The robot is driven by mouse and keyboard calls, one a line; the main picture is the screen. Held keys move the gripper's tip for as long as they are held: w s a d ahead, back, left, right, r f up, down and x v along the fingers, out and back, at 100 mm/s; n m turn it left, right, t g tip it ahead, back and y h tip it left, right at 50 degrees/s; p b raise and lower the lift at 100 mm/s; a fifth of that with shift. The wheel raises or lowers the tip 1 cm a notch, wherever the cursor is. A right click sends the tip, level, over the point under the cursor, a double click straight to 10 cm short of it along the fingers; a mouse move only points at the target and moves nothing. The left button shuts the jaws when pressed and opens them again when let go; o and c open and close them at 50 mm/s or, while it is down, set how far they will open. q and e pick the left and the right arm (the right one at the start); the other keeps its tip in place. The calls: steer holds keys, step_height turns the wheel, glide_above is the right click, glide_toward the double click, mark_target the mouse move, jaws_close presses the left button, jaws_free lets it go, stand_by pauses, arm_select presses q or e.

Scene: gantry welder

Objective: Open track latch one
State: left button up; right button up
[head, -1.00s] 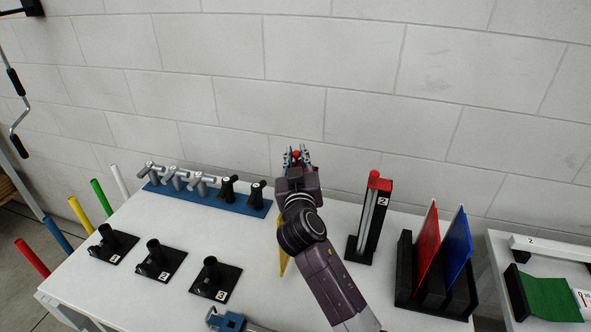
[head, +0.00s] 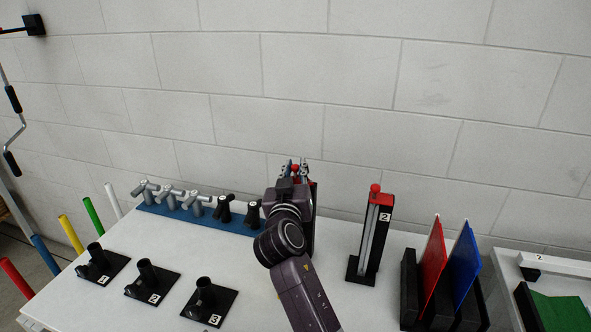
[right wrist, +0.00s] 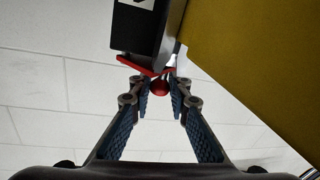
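Track latch one is a dark post (head: 313,225) mostly hidden behind my right gripper and wrist in the head view. Its red ball knob (head: 295,168) shows between the fingertips. In the right wrist view, the black post (right wrist: 140,32) has a red cap plate (right wrist: 147,67) with the red ball knob (right wrist: 160,87) at its end. My right gripper (right wrist: 161,93) is open, with one blue-padded finger on each side of the knob. A narrow gap seems to remain beside the knob. It also shows in the head view (head: 294,171). My left gripper is not in view.
A matching latch marked 2 (head: 374,235) stands to the right. A yellow panel (right wrist: 255,50) is close to my right finger. A blue rack (head: 180,214) with several handles and black numbered holders (head: 152,284) lie left; a black stand (head: 410,300) holds red and blue panels.

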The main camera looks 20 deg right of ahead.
steer(key=o, duration=0.4)
steer(key=shift+r, duration=0.1)
step_height(320, 180, up, 10)
stand_by(0.4)
